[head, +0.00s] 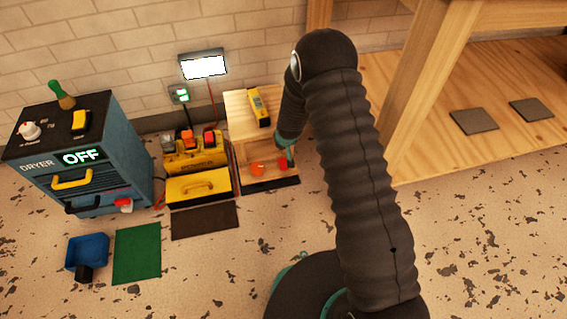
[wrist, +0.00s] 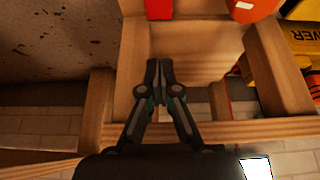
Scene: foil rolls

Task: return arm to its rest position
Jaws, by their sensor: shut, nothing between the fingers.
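My arm reaches down from the middle of the head view to a small wooden stand by the wall. My gripper (head: 289,156) is partly hidden behind my own arm link, at the stand's open front. In the wrist view my gripper (wrist: 159,66) has its fingertips together with nothing between them, over the wooden stand (wrist: 195,50). A red item (wrist: 158,8) and an orange-red item (wrist: 250,8) lie beyond the fingertips, apart from them. In the head view the orange item (head: 257,169) and the red item (head: 283,163) sit low in the stand.
A yellow device (head: 259,107) lies on the stand. Left are a yellow machine (head: 198,186), a dryer (head: 75,158) reading OFF, a blue bin (head: 88,253), a green mat (head: 137,252) and a dark mat (head: 205,220). A wooden table leg (head: 432,85) stands right. Front floor is clear.

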